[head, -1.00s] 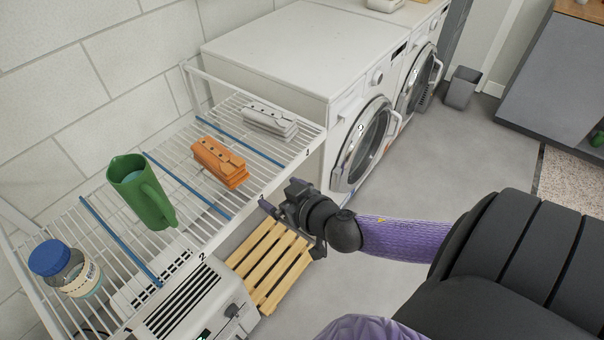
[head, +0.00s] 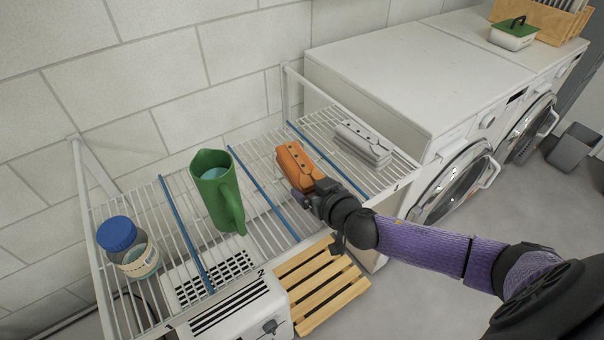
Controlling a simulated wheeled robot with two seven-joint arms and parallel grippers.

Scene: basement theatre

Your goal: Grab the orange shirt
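The orange shirt (head: 296,162) is a folded stack on the white wire shelf (head: 262,142), between two blue divider strips. My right gripper (head: 308,193) is at the shirt's near right end. It overlaps or touches that end. The other finger is hard to make out, so I cannot tell whether the gripper has closed on the cloth. The shirt still rests on the shelf. My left gripper is not in view.
A folded grey shirt (head: 362,146) lies to the right on the shelf. A green pitcher (head: 213,190) and a blue-lidded jar (head: 130,248) stand to the left. White washing machines (head: 420,75) stand at right.

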